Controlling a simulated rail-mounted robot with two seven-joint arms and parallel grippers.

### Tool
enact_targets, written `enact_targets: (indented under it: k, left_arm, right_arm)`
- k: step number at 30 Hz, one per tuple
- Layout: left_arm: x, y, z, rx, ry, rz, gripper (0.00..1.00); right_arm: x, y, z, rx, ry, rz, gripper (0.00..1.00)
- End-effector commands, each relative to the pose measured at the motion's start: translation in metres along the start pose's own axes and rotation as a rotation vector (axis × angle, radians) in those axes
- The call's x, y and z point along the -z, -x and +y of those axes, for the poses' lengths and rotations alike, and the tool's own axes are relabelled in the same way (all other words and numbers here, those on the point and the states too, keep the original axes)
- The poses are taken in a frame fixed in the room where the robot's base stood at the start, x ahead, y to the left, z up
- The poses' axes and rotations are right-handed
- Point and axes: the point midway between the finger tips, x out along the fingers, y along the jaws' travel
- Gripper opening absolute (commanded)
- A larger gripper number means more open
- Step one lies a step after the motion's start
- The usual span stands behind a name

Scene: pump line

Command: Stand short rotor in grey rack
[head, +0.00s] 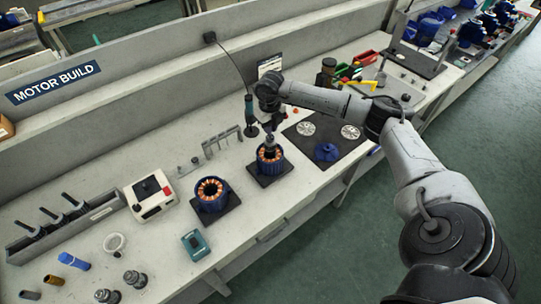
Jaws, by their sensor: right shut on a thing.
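My right gripper (268,133) reaches in from the right and points down over the right-hand blue stator (277,170) with copper windings. It is shut on a slim dark part (268,149), likely a rotor, whose lower end is at or inside the stator's bore; I cannot tell its length or whether it touches. A long grey rack (28,243) lies at the left of the bench, with several dark shafted parts standing in it. My left gripper is not in view.
A second blue stator (211,203) stands on a dark plate to the left. Loose cylinders lie front left. A dark mat (310,153) lies right.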

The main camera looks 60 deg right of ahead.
Motion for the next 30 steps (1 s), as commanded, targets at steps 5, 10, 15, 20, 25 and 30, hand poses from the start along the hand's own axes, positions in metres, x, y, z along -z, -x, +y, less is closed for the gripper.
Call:
enact_targets:
  k: [5,10,15,20,25,30]
  left_arm:
    - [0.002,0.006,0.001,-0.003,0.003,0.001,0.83]
    - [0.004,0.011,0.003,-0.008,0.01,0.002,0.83]
    - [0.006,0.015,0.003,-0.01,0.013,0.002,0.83]
    - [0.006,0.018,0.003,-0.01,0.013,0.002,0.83]
    - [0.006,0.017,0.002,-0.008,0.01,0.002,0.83]
    - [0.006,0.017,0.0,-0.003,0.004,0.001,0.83]
  right_arm:
    - [-0.001,0.009,0.0,0.0,0.0,-0.002,0.0]
    - [-0.001,0.016,0.0,0.0,0.0,-0.002,0.0]
    - [-0.001,0.022,0.0,0.0,0.0,-0.002,0.0]
    - [-0.001,0.025,0.0,0.0,0.0,-0.002,0.0]
    - [-0.001,0.025,0.0,0.0,0.0,-0.002,0.0]
    - [-0.001,0.025,0.0,-0.001,0.0,-0.002,0.0]
